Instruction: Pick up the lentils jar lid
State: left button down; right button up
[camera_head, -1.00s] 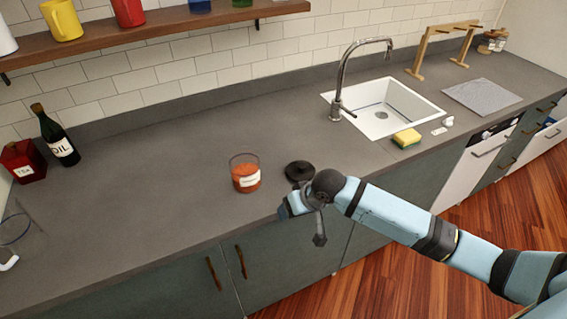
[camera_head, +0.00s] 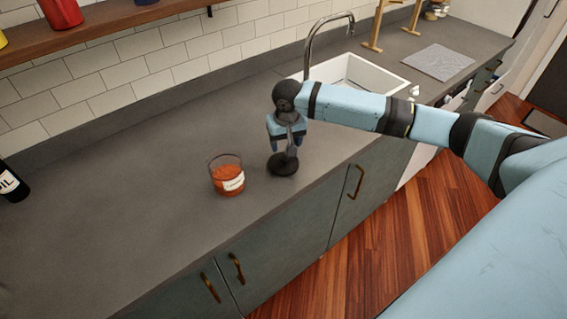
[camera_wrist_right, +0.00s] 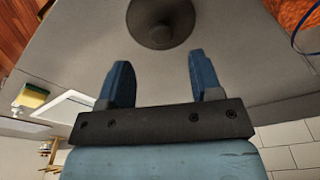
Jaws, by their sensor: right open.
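The lentils jar (camera_head: 227,177) stands on the counter, a clear jar with orange-red contents and a white label, its top open. Its dark round lid (camera_head: 282,165) with a knob lies on the counter just right of the jar. My right gripper (camera_head: 289,147) points down over the lid, partly covering it. In the right wrist view the gripper (camera_wrist_right: 157,80) is open and empty, with the lid (camera_wrist_right: 162,20) beyond the fingertips at the top edge. In the head view I cannot tell whether the fingers touch the lid. My left gripper is not in view.
The sink (camera_head: 372,72) with its faucet (camera_head: 318,40) is behind my right arm. A dark bottle (camera_head: 12,184) stands at the left edge. The counter (camera_head: 110,220) left of the jar is clear. A grey mat (camera_head: 438,61) lies at the back right.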

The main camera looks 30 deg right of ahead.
aim_at(284, 157)
jog(key=f, duration=0.4)
jog(key=w+f, duration=0.1)
jog(key=f, duration=0.1)
jog(key=shift+f+p, duration=0.25)
jog(key=shift+p, duration=0.1)
jog(key=shift+s, duration=0.1)
jog(key=c, duration=1)
